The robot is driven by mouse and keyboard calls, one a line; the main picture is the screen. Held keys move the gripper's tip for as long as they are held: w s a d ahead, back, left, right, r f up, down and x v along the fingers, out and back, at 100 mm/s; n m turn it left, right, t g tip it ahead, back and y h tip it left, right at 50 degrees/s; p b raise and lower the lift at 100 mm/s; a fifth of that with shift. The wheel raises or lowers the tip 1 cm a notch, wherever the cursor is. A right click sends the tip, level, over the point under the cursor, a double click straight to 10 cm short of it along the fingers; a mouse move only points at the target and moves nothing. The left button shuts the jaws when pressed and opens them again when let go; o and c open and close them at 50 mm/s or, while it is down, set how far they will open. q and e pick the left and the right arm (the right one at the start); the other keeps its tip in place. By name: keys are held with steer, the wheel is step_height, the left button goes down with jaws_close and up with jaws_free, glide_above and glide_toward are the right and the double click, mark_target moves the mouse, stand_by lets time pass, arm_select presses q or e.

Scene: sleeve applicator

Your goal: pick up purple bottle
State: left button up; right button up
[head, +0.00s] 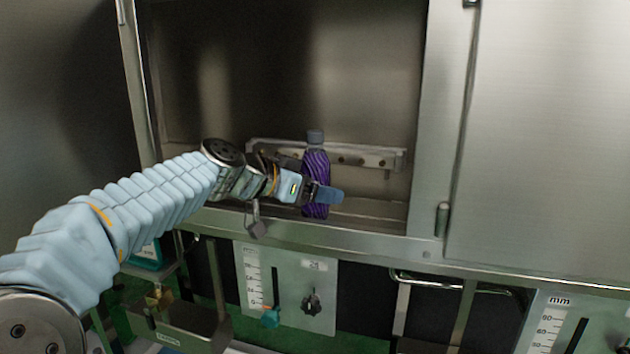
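The purple bottle (316,166) has dark wavy stripes and a grey cap. It stands upright inside the open metal compartment, in front of a rail at the back. My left gripper (324,189) reaches in from the left and is at the bottle's lower half. One blue finger crosses in front of the bottle and hides part of it. The other finger is mostly hidden, so I cannot tell whether the gripper is closed on the bottle. My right gripper is not in view.
The metal compartment (380,222) has a front sill and side posts close around my arm. A closed metal panel (550,140) is on the right. Below are a scale plate (290,290) with a black knob and a metal handle (450,282).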

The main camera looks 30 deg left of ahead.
arm_select(q)
steer(key=shift+c, duration=0.5)
steer(key=c, duration=1.2)
steer(key=shift+o, duration=0.2)
steer(key=shift+r, duration=0.1)
